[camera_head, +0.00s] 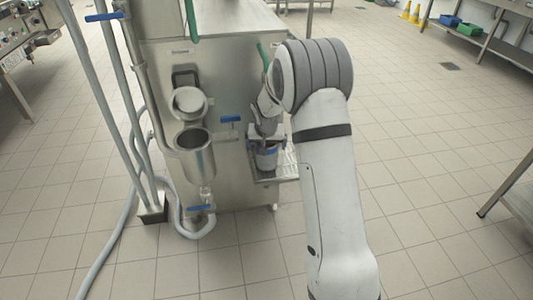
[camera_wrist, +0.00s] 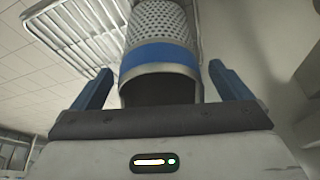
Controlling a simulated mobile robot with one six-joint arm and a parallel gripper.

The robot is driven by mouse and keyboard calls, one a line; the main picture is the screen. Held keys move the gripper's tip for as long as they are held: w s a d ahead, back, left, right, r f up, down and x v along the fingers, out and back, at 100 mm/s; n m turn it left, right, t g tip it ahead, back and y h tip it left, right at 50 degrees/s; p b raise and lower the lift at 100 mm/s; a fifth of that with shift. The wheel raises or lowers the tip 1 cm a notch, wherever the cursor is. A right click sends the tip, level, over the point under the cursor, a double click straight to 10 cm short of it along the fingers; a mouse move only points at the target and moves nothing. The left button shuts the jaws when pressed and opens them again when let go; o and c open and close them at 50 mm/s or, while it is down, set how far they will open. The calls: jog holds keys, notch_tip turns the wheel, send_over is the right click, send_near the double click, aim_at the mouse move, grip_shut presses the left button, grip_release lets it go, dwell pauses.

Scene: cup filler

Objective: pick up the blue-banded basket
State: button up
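The blue-banded basket (camera_wrist: 160,55) is a perforated metal cylinder with a blue band near its open rim. In the wrist view it stands between my gripper's two blue fingers (camera_wrist: 160,78), with a visible gap on each side. My gripper is open around it and does not appear to touch it. In the head view the basket (camera_head: 267,160) is on the wire rack at the machine's side, right under my gripper (camera_head: 266,140). My wrist and arm hide part of that area.
The wire rack (camera_wrist: 75,30) shows behind the basket. The steel machine (camera_head: 230,90) stands left of my arm, with a metal cup (camera_head: 197,160) and blue-handled valves on its front. Grey hoses (camera_head: 120,90) run down to the left.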

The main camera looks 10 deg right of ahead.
jog(key=c, duration=1.1)
jog(key=shift+r, duration=0.15)
